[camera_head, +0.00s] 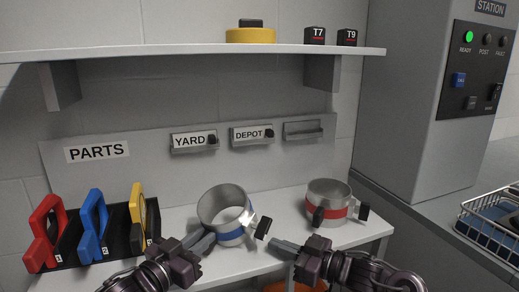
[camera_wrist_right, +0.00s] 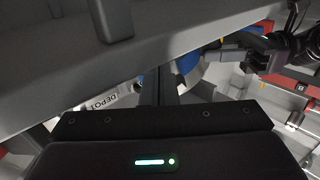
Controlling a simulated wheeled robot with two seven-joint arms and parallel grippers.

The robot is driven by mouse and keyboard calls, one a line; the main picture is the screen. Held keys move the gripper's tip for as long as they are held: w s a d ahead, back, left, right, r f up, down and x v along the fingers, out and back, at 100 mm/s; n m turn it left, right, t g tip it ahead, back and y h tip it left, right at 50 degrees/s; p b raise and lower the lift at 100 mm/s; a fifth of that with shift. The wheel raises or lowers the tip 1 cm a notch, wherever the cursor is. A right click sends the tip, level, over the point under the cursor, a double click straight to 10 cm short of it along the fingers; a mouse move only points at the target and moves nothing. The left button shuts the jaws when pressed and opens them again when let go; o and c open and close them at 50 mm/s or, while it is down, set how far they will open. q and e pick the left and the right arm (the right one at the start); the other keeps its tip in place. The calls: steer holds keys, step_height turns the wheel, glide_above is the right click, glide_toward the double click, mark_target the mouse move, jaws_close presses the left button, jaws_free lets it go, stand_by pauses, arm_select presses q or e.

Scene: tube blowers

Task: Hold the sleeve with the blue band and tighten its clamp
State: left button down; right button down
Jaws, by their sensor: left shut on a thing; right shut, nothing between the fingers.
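The metal sleeve with the blue band (camera_head: 231,235) is tilted above the front of the white bench, its open end facing up and left. My left gripper (camera_head: 207,241) is shut on its lower left wall. The sleeve's clamp has a black knob (camera_head: 263,227) on its right side. My right gripper (camera_head: 278,246) is shut and empty, just below and right of that knob, with a small gap visible. In the right wrist view part of the blue band (camera_wrist_right: 187,62) shows behind the dark fingers; the knob cannot be made out there.
A red-banded sleeve (camera_head: 330,212) with black knobs stands on the bench at the right. A rack at the left holds red (camera_head: 45,230), blue (camera_head: 92,225) and yellow (camera_head: 138,210) tools. A wire basket (camera_head: 490,225) stands far right. The shelf (camera_head: 190,54) overhangs the bench.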

steer(key=shift+w+a, duration=0.2)
steer(key=shift+a, duration=0.25)
steer(key=shift+s+r, duration=0.1)
steer(key=shift+r, duration=0.5)
stand_by(0.7)
steer(key=shift+s+a, duration=0.3)
steer(key=shift+s, duration=0.1)
stand_by(0.6)
steer(key=shift+f, duration=0.2)
steer(key=shift+f, duration=0.25)
steer(key=v, duration=0.6)
stand_by(0.4)
